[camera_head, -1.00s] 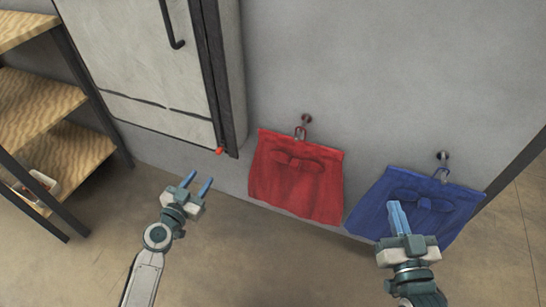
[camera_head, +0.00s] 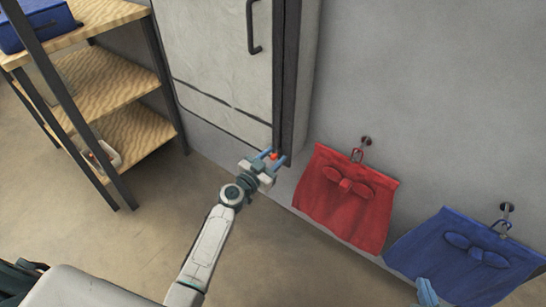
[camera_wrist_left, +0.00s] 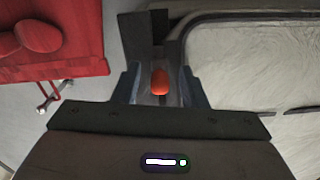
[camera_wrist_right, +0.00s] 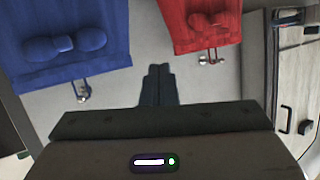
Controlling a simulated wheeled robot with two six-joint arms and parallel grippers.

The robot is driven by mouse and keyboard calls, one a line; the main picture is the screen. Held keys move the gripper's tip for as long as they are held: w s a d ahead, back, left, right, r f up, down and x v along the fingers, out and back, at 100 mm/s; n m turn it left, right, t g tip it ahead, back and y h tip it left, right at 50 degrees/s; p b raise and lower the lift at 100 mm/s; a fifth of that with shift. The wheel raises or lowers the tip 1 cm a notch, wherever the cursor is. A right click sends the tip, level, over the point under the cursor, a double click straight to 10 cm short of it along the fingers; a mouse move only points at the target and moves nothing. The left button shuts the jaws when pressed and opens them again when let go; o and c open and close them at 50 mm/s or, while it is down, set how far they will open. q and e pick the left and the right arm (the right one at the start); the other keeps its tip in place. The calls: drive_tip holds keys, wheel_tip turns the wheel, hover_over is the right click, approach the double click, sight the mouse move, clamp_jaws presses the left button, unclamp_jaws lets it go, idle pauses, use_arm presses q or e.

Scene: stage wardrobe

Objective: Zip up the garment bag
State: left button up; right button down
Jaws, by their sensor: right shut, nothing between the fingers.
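The pale garment bag (camera_head: 215,60) hangs against the wall with a dark zip strip (camera_head: 284,80) down its right edge. A small red-orange zip pull (camera_head: 273,156) sits at the strip's bottom end. My left gripper (camera_head: 270,158) is open with a finger on each side of the pull. The left wrist view shows the pull (camera_wrist_left: 159,82) between the two fingers, with a gap on both sides. My right gripper (camera_wrist_right: 157,85) is shut and empty, in front of the wall near the blue and red bags. Only its tip shows at the head view's bottom edge.
A red bag (camera_head: 345,200) and a blue bag (camera_head: 465,255) hang from wall hooks right of the garment bag. A wooden shelf unit (camera_head: 105,85) with a blue item on top (camera_head: 35,28) stands at the left. The floor below is clear.

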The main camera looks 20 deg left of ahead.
use_arm(q)
clamp_jaws()
